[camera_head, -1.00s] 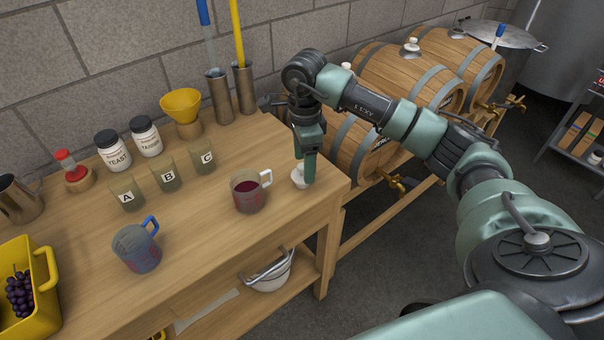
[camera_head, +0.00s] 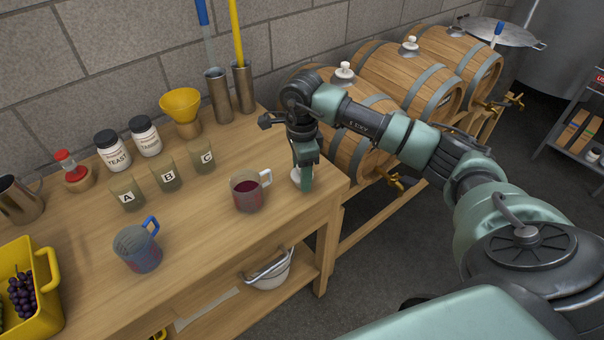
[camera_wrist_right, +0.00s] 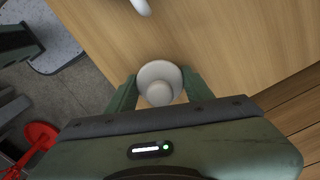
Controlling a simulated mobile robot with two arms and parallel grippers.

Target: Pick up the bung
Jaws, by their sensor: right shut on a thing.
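The bung (camera_head: 295,175) is white and stands at the right end of the wooden table, mostly hidden behind my fingers in the head view. In the right wrist view the bung (camera_wrist_right: 158,72) shows as a round pale disc with a knob, between my two fingers. My right gripper (camera_head: 304,182) points down over it and is shut on it; the right wrist view shows the gripper (camera_wrist_right: 160,88) with a finger on each side. I cannot tell whether the bung touches the table. My left gripper is not in view.
A measuring jug of red liquid (camera_head: 248,190) stands just left of the bung, its white handle toward it. The table (camera_head: 205,235) ends close on the right. Barrels (camera_head: 405,80) with white-topped bungs stand behind. Beakers A, B and C and a blue-handled jug (camera_head: 138,248) stand further left.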

